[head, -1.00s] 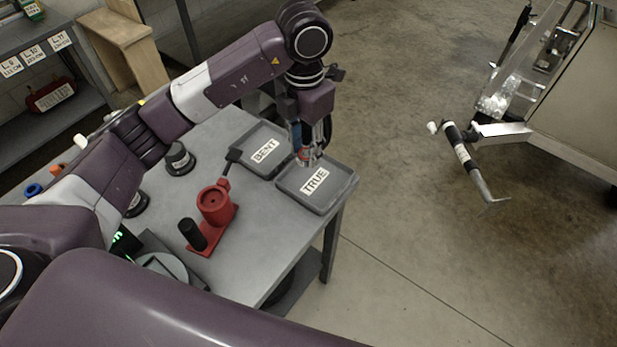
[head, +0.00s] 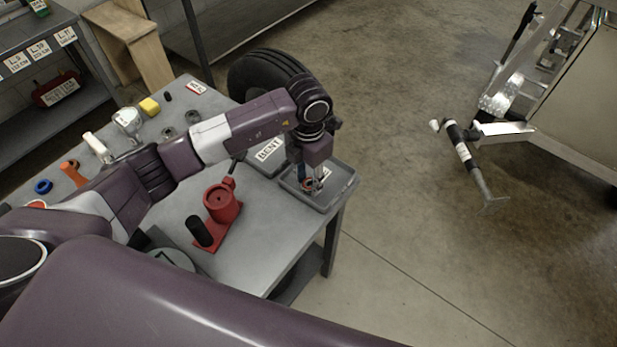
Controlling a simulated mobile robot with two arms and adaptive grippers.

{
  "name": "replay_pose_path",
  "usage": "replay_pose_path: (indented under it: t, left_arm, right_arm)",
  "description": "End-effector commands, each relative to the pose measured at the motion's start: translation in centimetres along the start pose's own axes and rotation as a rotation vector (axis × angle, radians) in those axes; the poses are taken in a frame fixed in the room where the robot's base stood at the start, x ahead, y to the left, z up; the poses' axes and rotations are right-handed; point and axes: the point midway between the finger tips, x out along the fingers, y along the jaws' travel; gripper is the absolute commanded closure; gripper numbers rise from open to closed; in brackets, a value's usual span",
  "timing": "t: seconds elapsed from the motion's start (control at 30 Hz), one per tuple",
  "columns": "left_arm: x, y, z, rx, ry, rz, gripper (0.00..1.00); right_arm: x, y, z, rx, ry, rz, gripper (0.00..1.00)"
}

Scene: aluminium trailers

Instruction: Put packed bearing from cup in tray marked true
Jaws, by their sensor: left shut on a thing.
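The grey tray marked TRUE (head: 342,186) lies at the right corner of the table; its label is mostly hidden behind my gripper. My left gripper (head: 313,186) points down over this tray, low inside its outline, shut on the bearing (head: 308,184). The bearing is a small ring with a reddish tint, and I cannot tell if it touches the tray floor. The red cup (head: 222,203) stands on its red base near the table's front, left of the tray. My right gripper is not in view.
The tray marked BENT (head: 266,155) sits beside the TRUE tray, partly behind my arm. A tyre (head: 262,75) is behind the table. Yellow, blue and orange items lie at the table's left. A trailer (head: 560,120) stands right.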

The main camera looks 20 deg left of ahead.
Motion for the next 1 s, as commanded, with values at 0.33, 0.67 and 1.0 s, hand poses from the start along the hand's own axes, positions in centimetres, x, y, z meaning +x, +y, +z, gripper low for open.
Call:
replay_pose_path:
  t: [0.33,0.67,1.0]
  left_arm:
    - [0.2,0.0,0.0,-0.001,0.000,0.000,0.52]
    - [-0.2,0.0,0.0,0.000,0.000,-0.001,0.52]
    - [-6.3,0.1,0.2,0.000,-0.007,0.002,0.52]
  right_arm:
    - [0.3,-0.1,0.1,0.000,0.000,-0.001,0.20]
    - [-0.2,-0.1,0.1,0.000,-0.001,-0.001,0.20]
    - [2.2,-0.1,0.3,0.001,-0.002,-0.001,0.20]
